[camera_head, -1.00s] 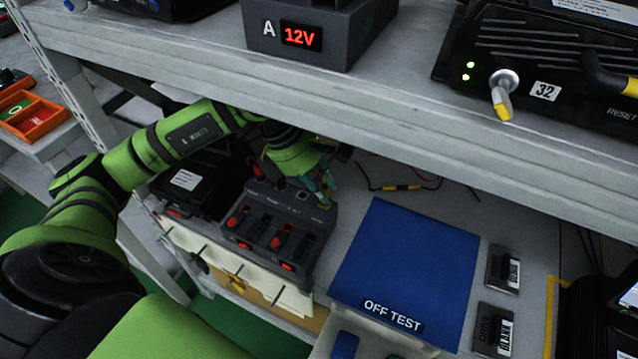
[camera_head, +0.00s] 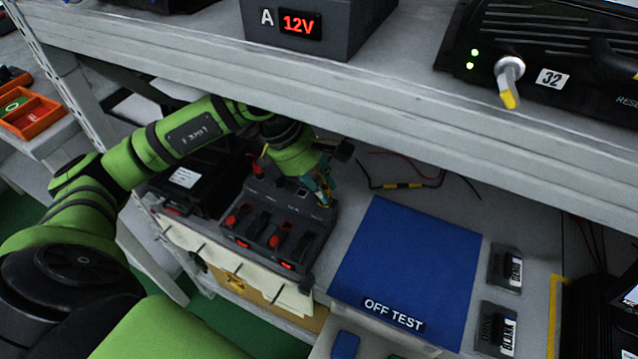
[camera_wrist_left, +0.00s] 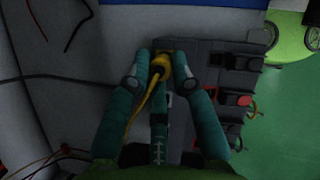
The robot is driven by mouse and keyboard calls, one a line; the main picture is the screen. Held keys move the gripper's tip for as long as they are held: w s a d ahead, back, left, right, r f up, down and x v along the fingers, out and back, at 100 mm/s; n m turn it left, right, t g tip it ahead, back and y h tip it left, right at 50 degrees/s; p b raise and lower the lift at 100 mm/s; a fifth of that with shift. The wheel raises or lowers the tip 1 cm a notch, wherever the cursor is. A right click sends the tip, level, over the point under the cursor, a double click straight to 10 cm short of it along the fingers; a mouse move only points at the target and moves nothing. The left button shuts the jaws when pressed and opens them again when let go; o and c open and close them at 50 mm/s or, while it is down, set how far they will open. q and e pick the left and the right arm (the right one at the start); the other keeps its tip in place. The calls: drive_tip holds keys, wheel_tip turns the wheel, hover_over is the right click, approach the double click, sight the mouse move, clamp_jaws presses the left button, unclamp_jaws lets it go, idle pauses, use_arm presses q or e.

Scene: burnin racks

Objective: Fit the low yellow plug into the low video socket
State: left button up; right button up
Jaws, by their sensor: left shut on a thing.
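My left gripper (camera_head: 324,192) reaches under the upper shelf, over the back right corner of a dark grey charger-like unit (camera_head: 262,232). In the left wrist view, its teal fingers (camera_wrist_left: 163,72) are shut on the yellow plug (camera_wrist_left: 158,64), with a yellow cable running back from it. The plug's front end is at the corner of the grey unit (camera_wrist_left: 205,50). The low video socket is not clearly visible, hidden by the plug and fingers, so I cannot tell whether the plug is in it. My right gripper is not in view.
A blue OFF TEST mat (camera_head: 405,262) lies right of the unit. A black box (camera_head: 190,180) stands on its left. The upper shelf edge (camera_head: 330,110) runs close above my left arm. Loose wires (camera_head: 410,184) lie behind the mat.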

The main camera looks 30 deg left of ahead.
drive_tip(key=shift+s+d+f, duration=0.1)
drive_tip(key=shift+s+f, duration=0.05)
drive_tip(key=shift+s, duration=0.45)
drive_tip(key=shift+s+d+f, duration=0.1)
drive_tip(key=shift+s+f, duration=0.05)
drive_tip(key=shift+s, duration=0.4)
use_arm(q)
drive_tip(key=o, duration=1)
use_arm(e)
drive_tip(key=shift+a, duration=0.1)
use_arm(q)
drive_tip(key=o, duration=0.4)
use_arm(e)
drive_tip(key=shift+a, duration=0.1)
use_arm(q)
drive_tip(key=shift+r+p, duration=1.45)
drive_tip(key=shift+r, duration=0.55)
drive_tip(key=shift+d+r+p, duration=0.1)
drive_tip(key=shift+r+p, duration=0.4)
drive_tip(key=shift+r, duration=0.3)
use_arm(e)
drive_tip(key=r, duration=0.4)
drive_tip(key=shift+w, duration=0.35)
